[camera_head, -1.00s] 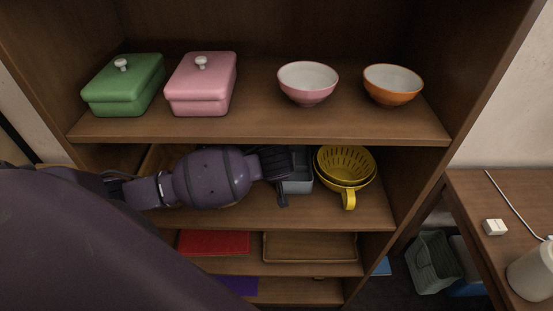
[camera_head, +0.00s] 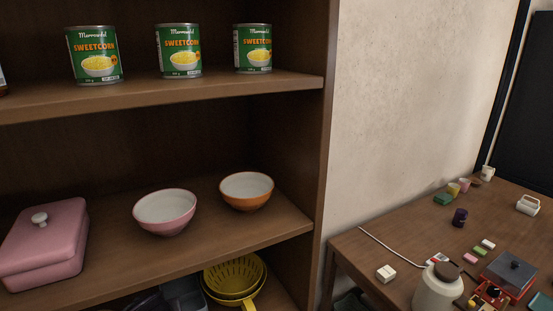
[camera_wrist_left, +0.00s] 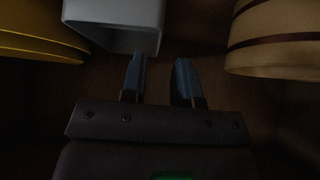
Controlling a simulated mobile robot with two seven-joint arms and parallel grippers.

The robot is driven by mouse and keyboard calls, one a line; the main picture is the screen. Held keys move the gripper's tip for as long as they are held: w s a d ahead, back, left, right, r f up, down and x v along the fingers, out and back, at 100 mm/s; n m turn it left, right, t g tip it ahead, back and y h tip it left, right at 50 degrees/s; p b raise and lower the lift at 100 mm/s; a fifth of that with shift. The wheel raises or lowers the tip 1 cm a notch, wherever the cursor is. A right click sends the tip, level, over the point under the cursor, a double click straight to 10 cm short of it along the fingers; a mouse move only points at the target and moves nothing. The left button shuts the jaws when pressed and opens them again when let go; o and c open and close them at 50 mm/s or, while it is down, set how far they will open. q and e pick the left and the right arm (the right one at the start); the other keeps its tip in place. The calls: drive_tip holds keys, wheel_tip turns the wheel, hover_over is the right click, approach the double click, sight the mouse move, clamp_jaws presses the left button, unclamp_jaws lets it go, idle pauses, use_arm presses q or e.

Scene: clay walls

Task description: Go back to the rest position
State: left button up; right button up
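My left gripper (camera_wrist_left: 159,76) shows in the left wrist view with its two dark fingers apart and nothing visible between them. A pale grey container (camera_wrist_left: 115,22) is just ahead of the fingertips; whether they touch it I cannot tell. A yellow rim (camera_wrist_left: 40,42) is at the left and a tan round thing with dark bands (camera_wrist_left: 275,40) at the right. In the head view, a dark part at the bottom edge, seemingly my left arm, lies beside the grey container (camera_head: 183,294); the gripper is not clear there. My right gripper is in neither current view.
Shelves hold sweetcorn cans (camera_head: 179,51), a pink lidded box (camera_head: 45,245), a pink bowl (camera_head: 165,212), an orange bowl (camera_head: 246,191) and yellow colanders (camera_head: 234,280). The shelf's side panel (camera_head: 315,150) stands at the right. Beyond it is a cluttered table (camera_head: 360,255).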

use_arm(q)
drive_tip(key=s+d+f+m+g+h, duration=0.1)
drive_tip(key=s+m+g+h, duration=0.3)
drive_tip(key=s, duration=2.1)
drive_tip(key=w+f+m+t, duration=0.2)
drive_tip(key=w+f+t, duration=0.5)
drive_tip(key=f, duration=0.3)
drive_tip(key=shift+w+f+t, duration=0.2)
drive_tip(key=shift+f+t, duration=0.15)
drive_tip(key=shift+t, duration=0.35)
